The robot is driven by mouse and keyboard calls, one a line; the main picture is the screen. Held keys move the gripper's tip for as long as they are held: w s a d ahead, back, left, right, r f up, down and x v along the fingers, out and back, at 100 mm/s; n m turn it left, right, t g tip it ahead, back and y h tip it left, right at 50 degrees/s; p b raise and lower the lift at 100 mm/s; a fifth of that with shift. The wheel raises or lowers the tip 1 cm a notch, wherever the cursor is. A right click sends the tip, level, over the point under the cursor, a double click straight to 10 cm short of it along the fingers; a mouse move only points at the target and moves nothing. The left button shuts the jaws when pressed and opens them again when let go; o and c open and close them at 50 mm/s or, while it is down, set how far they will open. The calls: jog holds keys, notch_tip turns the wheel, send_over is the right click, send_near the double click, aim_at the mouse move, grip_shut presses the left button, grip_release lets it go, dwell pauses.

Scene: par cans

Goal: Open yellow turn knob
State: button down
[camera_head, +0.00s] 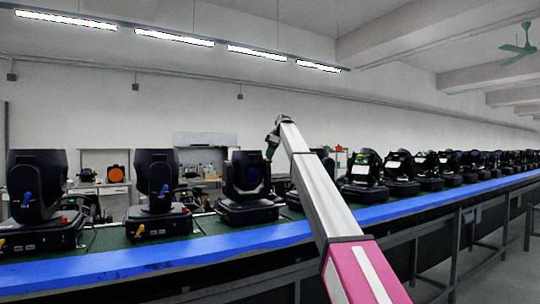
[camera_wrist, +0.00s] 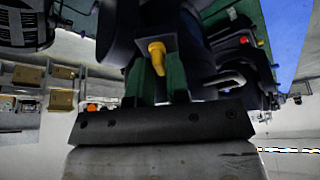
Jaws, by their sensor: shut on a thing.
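The yellow turn knob (camera_wrist: 157,54) shows in the wrist view, on the dark body of a stage light (camera_wrist: 190,38). The fingers partly hide the surface around the knob. In the head view my gripper (camera_head: 270,152) is at the upper right side of a black stage light (camera_head: 245,178) on the line. I cannot make out the yellow knob there. Whether the knob has turned cannot be told.
A long row of black stage lights (camera_head: 40,190) stands on a green line with a blue front edge (camera_head: 130,264). Neighbouring lights (camera_head: 155,185) stand close on the left and right. Metal legs (camera_head: 455,250) stand below. A bench with boxes (camera_head: 100,180) is behind.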

jog(key=shift+m, duration=0.3)
jog(key=m+t, duration=0.1)
jog(key=m, duration=0.2)
jog(key=shift+s+m+t, duration=0.15)
jog(key=shift+m+t, duration=0.15)
jog(key=m, duration=0.2)
jog(key=m+t+h, duration=0.1)
jog(key=m, duration=0.1)
jog(key=shift+m+t, duration=0.3)
jog(key=m+h, duration=0.1)
jog(key=m, duration=0.3)
jog(key=shift+a+t+h, duration=0.15)
jog(key=shift+t+h, duration=0.25)
jog(key=m, duration=0.2)
jog(key=m+h, duration=0.1)
jog(key=m, duration=0.1)
jog(key=shift+m+h, duration=0.3)
jog(key=shift+m, duration=0.3)
jog(key=c, duration=1.2)
grip_release()
jog(key=shift+s+r, duration=0.1)
jog(key=shift+r, duration=0.05)
